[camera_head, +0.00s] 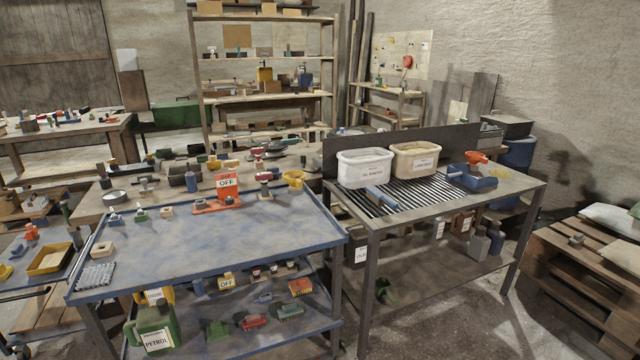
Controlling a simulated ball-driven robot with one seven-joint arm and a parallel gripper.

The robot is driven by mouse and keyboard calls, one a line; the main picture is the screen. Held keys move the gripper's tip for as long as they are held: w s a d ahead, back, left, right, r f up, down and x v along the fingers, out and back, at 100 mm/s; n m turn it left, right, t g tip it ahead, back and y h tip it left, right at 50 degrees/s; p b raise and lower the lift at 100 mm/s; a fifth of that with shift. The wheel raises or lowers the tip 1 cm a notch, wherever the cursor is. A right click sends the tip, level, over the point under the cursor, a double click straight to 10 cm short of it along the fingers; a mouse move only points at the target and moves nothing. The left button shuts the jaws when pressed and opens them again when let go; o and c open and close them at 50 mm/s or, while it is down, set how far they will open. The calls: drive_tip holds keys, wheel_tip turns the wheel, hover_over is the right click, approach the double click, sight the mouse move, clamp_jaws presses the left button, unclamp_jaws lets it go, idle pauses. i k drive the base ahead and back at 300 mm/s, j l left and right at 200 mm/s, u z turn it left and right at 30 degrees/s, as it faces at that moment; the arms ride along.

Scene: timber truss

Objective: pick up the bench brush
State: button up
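I cannot single out the bench brush with certainty at this size. A blue, handle-like object (378,197) lies at the front left of the slatted metal bench, below the white tub, and may be a brush handle; its bristles do not show. Small green (217,330) and red (253,321) objects lie on the lower shelf of the blue table, too small to identify. My gripper is not in view.
The blue-topped table (215,240) has a largely clear middle. The slatted bench (425,208) bears a white tub (363,168), a beige tub (413,160) and a blue tray (471,180). A pallet (575,268) stands at right. Some floor between bench and pallet is clear.

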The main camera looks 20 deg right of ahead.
sight(375, 195)
drive_tip(key=i+j+z, duration=0.1)
drive_tip(key=i, duration=1.65)
